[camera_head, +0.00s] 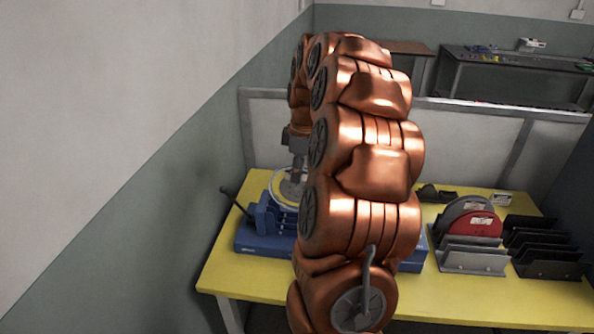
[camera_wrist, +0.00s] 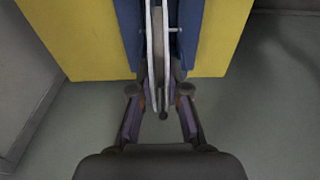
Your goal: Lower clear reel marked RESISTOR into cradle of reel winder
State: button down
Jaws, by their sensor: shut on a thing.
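My gripper (camera_wrist: 160,100) is shut on the clear reel (camera_wrist: 157,35), which shows edge-on between the fingers in the wrist view. In the head view the reel (camera_head: 284,187) is a pale disc with a yellowish rim, upright at the blue reel winder (camera_head: 262,243). In the wrist view the reel lies between the two blue cradle walls of the winder (camera_wrist: 188,30). I cannot tell whether it rests on the cradle. My arm hides much of the winder and part of the reel. The RESISTOR marking is not readable.
The winder stands on a yellow table (camera_head: 230,272). To the right, a grey rack (camera_head: 472,260) holds a red reel (camera_head: 474,224) and a grey reel (camera_head: 455,209). A black slotted rack (camera_head: 545,262) stands beside it. A crank handle (camera_head: 230,197) sticks out at the winder's left.

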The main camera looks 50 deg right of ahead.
jog(key=shift+f, duration=0.35)
jog(key=shift+f+b, duration=1.4)
jog(key=shift+f, duration=1)
dwell(0.4)
jog(key=c, duration=1.1)
grip_release()
jog(key=shift+o, duration=0.4)
jog(key=shift+o, duration=1.4)
